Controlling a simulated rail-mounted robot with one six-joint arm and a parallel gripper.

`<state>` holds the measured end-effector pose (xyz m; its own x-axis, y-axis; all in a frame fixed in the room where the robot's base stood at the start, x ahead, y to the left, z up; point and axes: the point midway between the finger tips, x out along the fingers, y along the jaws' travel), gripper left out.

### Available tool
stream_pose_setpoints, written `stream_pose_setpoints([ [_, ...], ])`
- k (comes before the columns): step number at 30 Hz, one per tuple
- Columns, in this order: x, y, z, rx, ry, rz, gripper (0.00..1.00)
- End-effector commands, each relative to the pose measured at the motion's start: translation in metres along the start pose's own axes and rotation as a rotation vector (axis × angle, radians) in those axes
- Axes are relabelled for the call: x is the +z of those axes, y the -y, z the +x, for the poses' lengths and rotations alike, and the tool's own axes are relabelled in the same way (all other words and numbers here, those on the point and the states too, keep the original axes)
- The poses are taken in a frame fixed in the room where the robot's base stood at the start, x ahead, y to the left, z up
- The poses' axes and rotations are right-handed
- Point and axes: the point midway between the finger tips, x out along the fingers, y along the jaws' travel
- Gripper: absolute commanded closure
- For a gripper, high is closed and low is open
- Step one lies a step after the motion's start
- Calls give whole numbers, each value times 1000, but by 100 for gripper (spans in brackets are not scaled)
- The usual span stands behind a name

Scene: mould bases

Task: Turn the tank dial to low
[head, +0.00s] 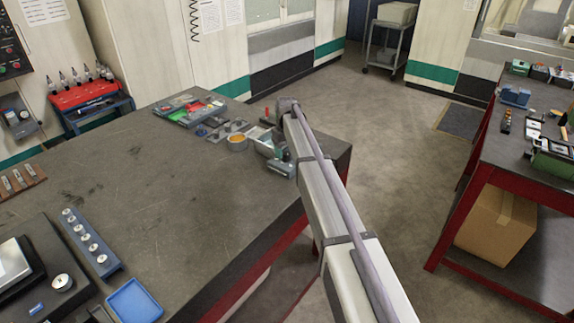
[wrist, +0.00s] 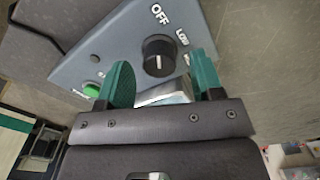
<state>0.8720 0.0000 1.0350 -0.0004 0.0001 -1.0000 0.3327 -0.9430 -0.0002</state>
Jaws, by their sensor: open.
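The tank dial (wrist: 158,56) is a round black knob with a white mark, on a blue-grey panel (wrist: 118,45) in the wrist view. "OFF" is printed above the knob and "LOW" to its upper right; another label below "LOW" is partly hidden by a finger. I cannot tell for sure which label the mark points to. My gripper (wrist: 163,78) is open, its two green fingers apart, one on each side below the knob, with nothing held. In the head view the tank (head: 268,141) stands at the bench's far right corner, partly hidden by my arm.
A green button (wrist: 91,90) sits on the panel close to the left finger. On the bench (head: 170,190), an orange-topped round container (head: 237,143) and a tray of coloured parts (head: 188,110) stand left of the tank. The bench's middle is mostly clear.

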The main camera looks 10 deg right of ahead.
Motion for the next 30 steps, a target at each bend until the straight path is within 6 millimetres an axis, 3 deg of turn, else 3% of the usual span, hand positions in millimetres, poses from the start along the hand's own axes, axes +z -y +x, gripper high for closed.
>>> stream_pose_setpoints([
  [1,0,0,12,0,0,0,40],
  [10,0,0,10,0,0,0,40],
  [25,0,0,10,0,0,0,88],
  [30,0,0,10,0,0,6,89],
])
